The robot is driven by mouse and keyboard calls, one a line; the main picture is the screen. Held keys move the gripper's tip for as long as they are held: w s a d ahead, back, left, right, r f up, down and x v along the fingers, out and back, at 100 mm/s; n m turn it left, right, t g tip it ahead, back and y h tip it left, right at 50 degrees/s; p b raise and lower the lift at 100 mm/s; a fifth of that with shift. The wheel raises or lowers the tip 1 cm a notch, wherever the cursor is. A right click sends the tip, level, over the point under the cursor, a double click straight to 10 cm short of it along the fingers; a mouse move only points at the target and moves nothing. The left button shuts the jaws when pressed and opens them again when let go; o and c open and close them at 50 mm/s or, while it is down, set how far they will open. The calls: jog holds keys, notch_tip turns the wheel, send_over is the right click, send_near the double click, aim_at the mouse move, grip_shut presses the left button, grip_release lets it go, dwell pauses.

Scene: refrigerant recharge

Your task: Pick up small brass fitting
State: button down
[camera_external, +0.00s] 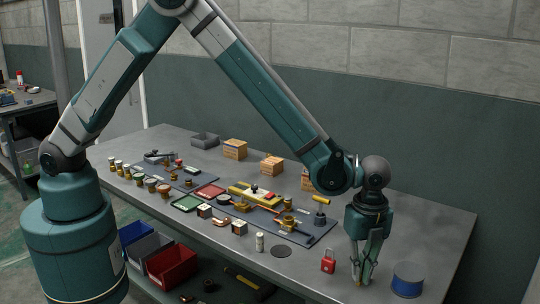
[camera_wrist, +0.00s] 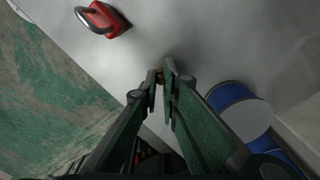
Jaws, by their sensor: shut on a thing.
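My gripper (camera_external: 363,280) points down at the right front part of the grey table and is shut on the fitting. It also shows in the wrist view (camera_wrist: 160,84), with the fingers close together at the tips. The fitting cannot be made out in the external view. I cannot tell whether it touches the table.
A red padlock (camera_external: 328,261) stands just left of my gripper, and a blue spool (camera_external: 407,280) stands just right. A white cylinder (camera_external: 260,242) and a dark round disc (camera_external: 281,251) are farther left. Mats with tools and fittings fill the table's middle. The table's front edge is close.

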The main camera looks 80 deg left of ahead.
jog(key=shift+r, duration=0.1)
notch_tip(320, 180, up, 10)
dwell(0.9)
